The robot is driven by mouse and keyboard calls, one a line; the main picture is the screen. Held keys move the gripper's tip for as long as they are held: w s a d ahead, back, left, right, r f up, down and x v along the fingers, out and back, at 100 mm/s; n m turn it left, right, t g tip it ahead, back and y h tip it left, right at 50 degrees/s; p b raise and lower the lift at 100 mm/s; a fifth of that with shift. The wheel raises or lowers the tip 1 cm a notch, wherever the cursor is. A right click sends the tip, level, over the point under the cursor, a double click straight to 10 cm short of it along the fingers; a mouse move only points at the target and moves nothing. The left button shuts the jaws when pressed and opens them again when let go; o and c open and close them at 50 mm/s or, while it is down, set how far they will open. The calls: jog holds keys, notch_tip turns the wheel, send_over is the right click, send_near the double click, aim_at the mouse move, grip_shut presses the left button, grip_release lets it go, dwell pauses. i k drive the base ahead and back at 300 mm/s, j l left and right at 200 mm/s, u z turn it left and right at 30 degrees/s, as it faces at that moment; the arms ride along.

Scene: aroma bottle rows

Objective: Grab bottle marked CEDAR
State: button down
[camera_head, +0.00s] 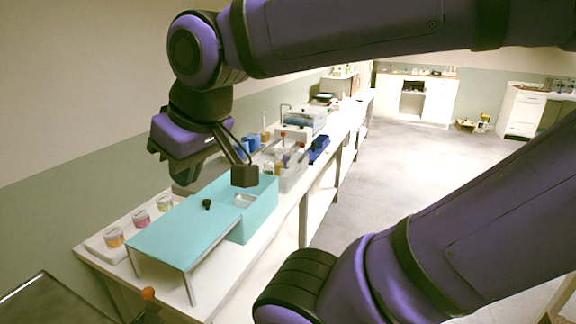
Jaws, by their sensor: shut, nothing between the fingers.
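Three small jars stand in a row on a white tray (97,246) at the left edge of the bench: a yellow-orange one (114,238), a pink one (141,218) and a pinkish one with a pale top (165,203). Their labels are too small to read, so I cannot tell which is CEDAR. My gripper (244,177) is shut and empty. It hangs in front of the teal box (262,215) in the picture, to the right of the jars and apart from them.
A teal raised panel with thin legs and a black knob (207,204) stands beside the jars. Blue containers (319,149) and lab equipment (305,117) crowd the bench farther back. An orange knob (148,293) shows at front left. The floor (420,160) to the right is clear.

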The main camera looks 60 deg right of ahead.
aim_at(278, 163)
jog(key=z, duration=1.6)
jog(key=i+l+u, duration=0.1)
jog(key=u, duration=0.25)
jog(key=i+l+u, duration=0.1)
jog(key=u, duration=0.25)
jog(key=l+u, duration=0.35)
jog(key=i+l+u, duration=0.2)
jog(key=l, duration=0.55)
jog(key=i+l+u, duration=0.2)
jog(key=l, duration=0.55)
jog(key=l+u, duration=0.25)
jog(key=l, duration=1.4)
